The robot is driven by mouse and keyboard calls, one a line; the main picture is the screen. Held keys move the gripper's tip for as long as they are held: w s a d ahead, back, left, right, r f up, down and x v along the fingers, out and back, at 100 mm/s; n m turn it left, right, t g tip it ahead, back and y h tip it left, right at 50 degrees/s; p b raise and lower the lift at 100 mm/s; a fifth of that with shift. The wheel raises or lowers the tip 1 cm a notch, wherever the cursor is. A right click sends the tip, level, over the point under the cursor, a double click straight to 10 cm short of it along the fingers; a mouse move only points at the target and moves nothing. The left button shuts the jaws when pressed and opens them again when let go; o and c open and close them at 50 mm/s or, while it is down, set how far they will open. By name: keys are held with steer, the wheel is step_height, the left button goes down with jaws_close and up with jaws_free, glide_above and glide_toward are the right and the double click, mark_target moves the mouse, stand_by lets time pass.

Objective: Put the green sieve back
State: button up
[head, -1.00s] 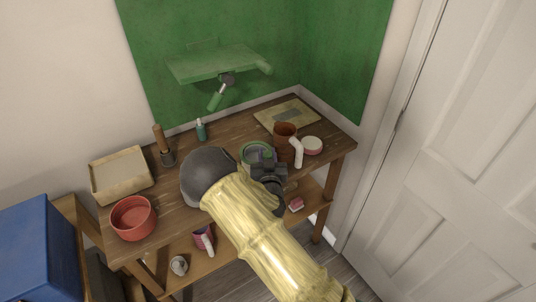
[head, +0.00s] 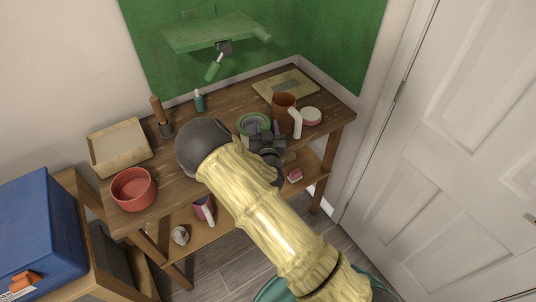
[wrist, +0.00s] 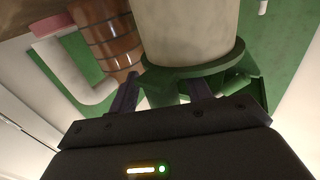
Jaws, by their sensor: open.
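The green sieve (head: 252,120) stands on the wooden bench, with its round green rim up and a greyish inside, partly behind my gripper in the head view. In the wrist view its green rim (wrist: 213,66) and pale body fill the upper middle; that picture looks upside down. My gripper (head: 266,138) is open at the near side of the sieve. In the wrist view its two fingers (wrist: 162,90) are apart, with a green part of the sieve close to or between them. I cannot tell whether they touch.
A brown mug (head: 284,107) with a white handle and a round pink-and-white jar (head: 311,116) stand just right of the sieve. A red pot (head: 134,190), a tray (head: 119,148) and a green bottle (head: 199,101) stand left. A green shelf (head: 217,33) hangs above. The lower shelf holds small items.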

steer(key=s+d+p, duration=0.1)
steer(key=s, duration=1.5)
steer(key=shift+s+d+r+p, duration=0.15)
steer(key=shift+s+d+p, duration=0.1)
steer(key=shift+s+p, duration=0.1)
